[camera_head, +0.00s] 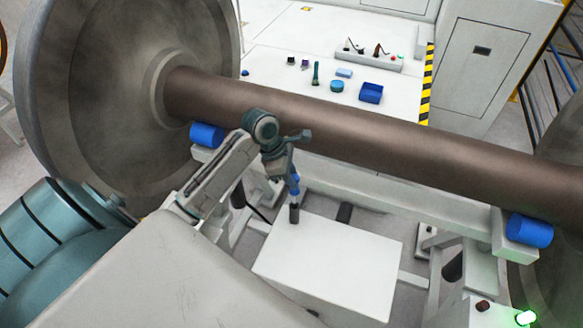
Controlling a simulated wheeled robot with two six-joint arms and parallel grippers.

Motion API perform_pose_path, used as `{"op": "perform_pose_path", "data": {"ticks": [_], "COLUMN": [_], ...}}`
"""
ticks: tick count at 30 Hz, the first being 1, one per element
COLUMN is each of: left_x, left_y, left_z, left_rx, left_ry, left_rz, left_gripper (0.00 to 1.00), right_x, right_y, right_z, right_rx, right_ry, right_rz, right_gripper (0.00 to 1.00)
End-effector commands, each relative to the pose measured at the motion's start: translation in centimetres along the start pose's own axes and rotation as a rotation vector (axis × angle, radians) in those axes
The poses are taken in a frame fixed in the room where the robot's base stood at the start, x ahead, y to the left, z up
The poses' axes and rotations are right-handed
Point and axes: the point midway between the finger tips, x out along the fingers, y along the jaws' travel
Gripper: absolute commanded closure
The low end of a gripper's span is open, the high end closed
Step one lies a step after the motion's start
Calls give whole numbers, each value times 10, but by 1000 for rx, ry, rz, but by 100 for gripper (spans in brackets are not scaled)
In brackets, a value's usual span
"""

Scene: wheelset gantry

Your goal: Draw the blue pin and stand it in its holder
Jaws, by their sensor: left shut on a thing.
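My left gripper (290,170) is shut on the small blue pin (295,188), in the middle of the view. The pin points down, roughly upright, directly above a short dark cylinder (294,214) that looks like the holder. This cylinder stands at the back left edge of a white box top (330,260). The pin's lower end meets the cylinder's top in the picture; I cannot tell whether it is inside it or just above. The gripper hides the pin's upper part. My right gripper is not in view.
A brown axle (380,140) with large wheels (110,80) crosses behind the gripper. Blue rollers (207,135) (529,230) sit on the gantry beam (400,200). A white table (280,68) behind holds small parts and a blue bin (371,93). The box top's right side is clear.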

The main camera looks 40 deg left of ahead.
Motion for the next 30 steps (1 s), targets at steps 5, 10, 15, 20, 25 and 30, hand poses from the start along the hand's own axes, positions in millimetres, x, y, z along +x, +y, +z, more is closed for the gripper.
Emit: {"op": "perform_pose_path", "data": {"ticks": [5, 10, 15, 20, 25, 30], "left_x": [4, 8, 12, 15, 15, 15], "left_y": [0, 0, 0, 0, 0, 0], "left_z": [-1, -3, -5, -6, -6, -6], "left_rx": [0, 0, 0, 0, 0, 0], "left_ry": [-1, -1, -1, -1, -1, 0], "left_rz": [0, 0, -1, 0, 0, 0], "left_gripper": [100, 100, 100, 74, 53, 53], "right_x": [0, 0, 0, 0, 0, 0], "right_y": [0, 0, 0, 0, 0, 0], "right_z": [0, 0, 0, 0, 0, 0], "right_rx": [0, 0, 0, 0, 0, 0], "right_ry": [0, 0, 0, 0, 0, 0], "right_rz": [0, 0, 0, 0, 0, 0], "right_gripper": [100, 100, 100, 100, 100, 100]}}
